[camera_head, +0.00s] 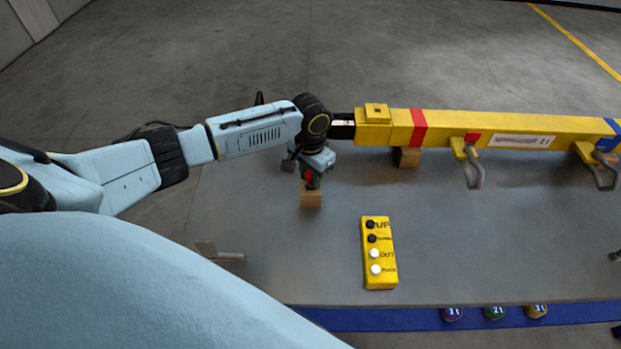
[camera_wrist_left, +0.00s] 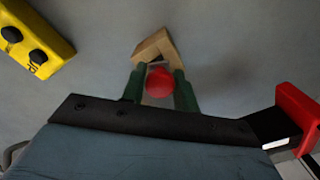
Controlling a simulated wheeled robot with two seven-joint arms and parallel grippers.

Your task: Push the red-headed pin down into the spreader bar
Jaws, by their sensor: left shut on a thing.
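The red-headed pin (camera_head: 309,175) shows as a round red head between the green fingers of my left gripper (camera_head: 310,180). In the left wrist view the red head (camera_wrist_left: 159,83) sits between the two fingertips (camera_wrist_left: 159,88), which are shut on it. A small wooden block (camera_head: 311,198) is directly below; whether the pin still touches it cannot be told. My right gripper is not in view.
A yellow control box (camera_head: 378,280) with black and white buttons lies on the grey table (camera_head: 450,240). Hooks (camera_head: 474,172) hang from the bar. A grey metal piece (camera_head: 222,254) is at the table's left edge. Several coloured knobs (camera_head: 495,312) sit on the blue front strip.

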